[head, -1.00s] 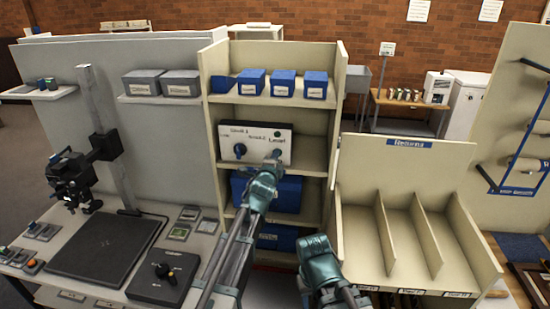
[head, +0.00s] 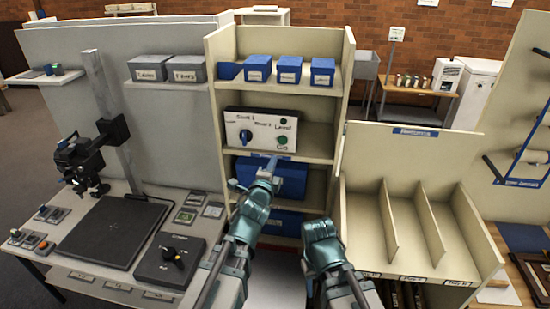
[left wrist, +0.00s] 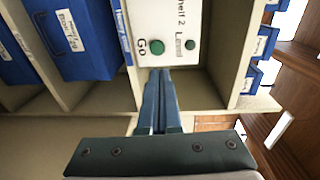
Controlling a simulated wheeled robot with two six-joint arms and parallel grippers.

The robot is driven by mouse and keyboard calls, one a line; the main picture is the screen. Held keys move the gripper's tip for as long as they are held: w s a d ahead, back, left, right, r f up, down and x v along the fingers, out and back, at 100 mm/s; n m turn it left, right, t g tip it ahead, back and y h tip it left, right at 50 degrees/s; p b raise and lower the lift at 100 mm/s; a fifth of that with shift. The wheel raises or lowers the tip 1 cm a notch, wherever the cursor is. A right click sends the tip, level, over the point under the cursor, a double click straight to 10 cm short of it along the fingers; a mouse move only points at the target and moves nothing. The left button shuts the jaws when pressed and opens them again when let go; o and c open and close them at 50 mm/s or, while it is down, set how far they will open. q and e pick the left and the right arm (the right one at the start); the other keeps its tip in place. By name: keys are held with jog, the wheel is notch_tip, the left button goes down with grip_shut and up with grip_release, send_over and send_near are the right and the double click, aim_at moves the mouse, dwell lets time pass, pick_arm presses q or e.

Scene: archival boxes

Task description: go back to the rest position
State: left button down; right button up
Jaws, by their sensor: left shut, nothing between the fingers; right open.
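My left gripper (head: 270,166) is shut and empty in front of the shelf unit, just below the white control panel (head: 262,122). In the left wrist view its closed fingers (left wrist: 157,85) point toward the panel's lower edge, below the green Go button (left wrist: 157,47). The panel also has a blue knob (head: 245,137) on the left and a small dark green Level light (head: 283,121). My right gripper (head: 320,231) is lower and to the right, in front of the shelf unit's lower right side. It is open and holds nothing that I can see; its fingertips are hard to make out.
The shelf unit (head: 342,100) holds blue boxes (head: 289,69) on its top shelf and larger ones below. A sorting rack (head: 362,205) stands to the right. At left a table carries a black copy stand (head: 112,232) and a black knob box (head: 170,262).

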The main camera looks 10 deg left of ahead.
pick_arm(q)
jog(key=shift+s, duration=0.15)
jog(key=s+d+f+n+g+y, duration=0.1)
jog(key=s+f+n+g, duration=0.4)
jog(key=f, duration=0.3)
jog(key=s+f+n+g+y, duration=0.1)
jog(key=s+f+n+g, duration=0.4)
jog(key=f, duration=0.3)
jog(key=s+d+f+n+g, duration=0.1)
jog(key=s+f+n+g, duration=0.1)
jog(key=s, duration=0.6)
jog(key=s+d+f+n+g, duration=0.2)
jog(key=s+g, duration=0.3)
jog(key=s, duration=0.3)
jog(key=shift+f+n+y, duration=0.15)
jog(key=shift+n+y, duration=0.15)
jog(key=shift+n, duration=0.3)
